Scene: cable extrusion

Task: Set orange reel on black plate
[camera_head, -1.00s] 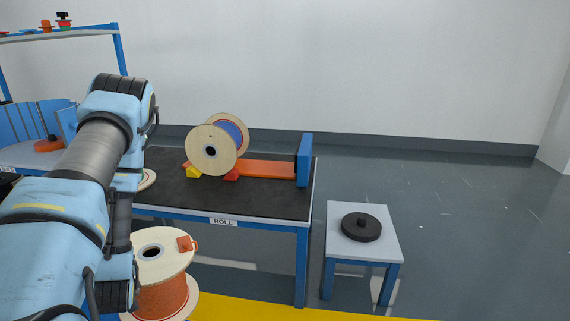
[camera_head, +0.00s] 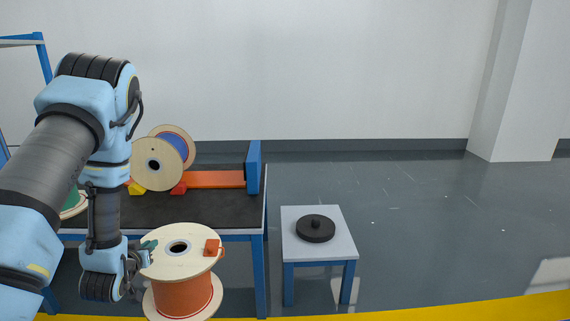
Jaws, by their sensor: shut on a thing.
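The orange reel (camera_head: 183,297) is upright, with pale wooden flanges, a dark centre hole and a small orange block on its top flange. My gripper (camera_head: 149,250) is at the left edge of the top flange and is shut on the reel there. Its fingertips are small and partly hidden. The black plate (camera_head: 316,231) is a round disc with a small raised centre, lying on a small grey-topped stand to the right of the reel. The plate is bare.
The stand (camera_head: 343,241) has blue legs. A dark-topped table (camera_head: 225,210) behind the reel bears a blue reel (camera_head: 172,143) on a cradle and an orange bar against a blue upright (camera_head: 253,168). Open floor lies right of the stand. A yellow line crosses the front.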

